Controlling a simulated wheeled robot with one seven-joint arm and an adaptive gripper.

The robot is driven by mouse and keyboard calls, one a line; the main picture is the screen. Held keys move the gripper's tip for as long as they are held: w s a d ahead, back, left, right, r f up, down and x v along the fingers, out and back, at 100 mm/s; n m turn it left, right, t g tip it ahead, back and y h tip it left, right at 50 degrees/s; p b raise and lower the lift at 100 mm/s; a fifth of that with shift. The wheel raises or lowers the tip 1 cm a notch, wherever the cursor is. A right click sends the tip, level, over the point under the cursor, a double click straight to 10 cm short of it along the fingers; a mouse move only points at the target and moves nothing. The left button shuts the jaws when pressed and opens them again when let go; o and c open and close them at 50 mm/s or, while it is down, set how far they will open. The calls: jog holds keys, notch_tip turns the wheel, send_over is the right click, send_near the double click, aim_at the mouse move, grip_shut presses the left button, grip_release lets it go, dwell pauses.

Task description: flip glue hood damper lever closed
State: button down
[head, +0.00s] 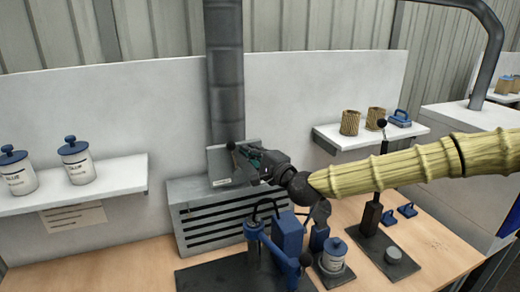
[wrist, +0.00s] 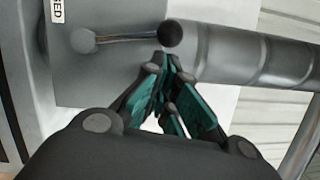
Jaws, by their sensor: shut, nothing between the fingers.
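The glue hood (head: 215,215) is a grey slatted box on the bench, with a dark vertical duct (head: 224,75) rising behind it. A grey plate (head: 222,165) stands on its top. The damper lever is a thin rod (wrist: 125,37) with a black ball knob (wrist: 171,34), pivoting at a round hub (wrist: 83,40) on the plate; in the wrist view it lies roughly across the picture. The knob also shows in the head view (head: 231,145). My gripper (wrist: 168,66) is shut and empty, its fingertips close to the knob; I cannot tell whether they touch.
A blue clamp fixture (head: 262,240) and a glue pot (head: 333,255) stand on dark plates in front of the hood. A press with a black-knobbed lever (head: 382,124) stands to the right.

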aim_at(236, 148)
jog(key=shift+w+a, duration=0.15)
jog(key=shift+a, duration=0.2)
jog(key=shift+s+a+r+n, duration=0.25)
jog(key=shift+a+n, duration=0.25)
jog(key=shift+n, duration=0.2)
jog(key=shift+s+a+n+g+b, duration=0.25)
jog(key=shift+a+n+b, duration=0.2)
jog(key=shift+a+n, duration=0.3)
jog(key=a+n, duration=0.1)
jog(key=n, duration=0.1)
jog(key=s+a+n+g+h+b, duration=0.1)
jog(key=a, duration=0.1)
jog(key=shift+f+n, duration=0.2)
jog(key=shift+n, duration=0.15)
jog(key=a+n, duration=0.1)
jog(key=a+f+n+h+b, duration=0.1)
jog(key=n+h, duration=0.1)
jog(key=shift+s+a+f+n+b, duration=0.3)
jog(key=shift+s+a+f+b, duration=0.05)
jog(key=shift+s+a, duration=0.05)
jog(key=f+n, duration=0.1)
jog(key=a+f+n+h+b, duration=0.1)
jog(key=shift+s+a+n, duration=0.25)
jog(key=shift+a+n, duration=0.05)
jog(key=shift+a+f+b, duration=0.15)
jog(key=shift+f+b, duration=0.25)
jog(key=shift+b, duration=0.2)
jog(key=shift+s+a, duration=0.1)
jog(key=shift+r, duration=0.1)
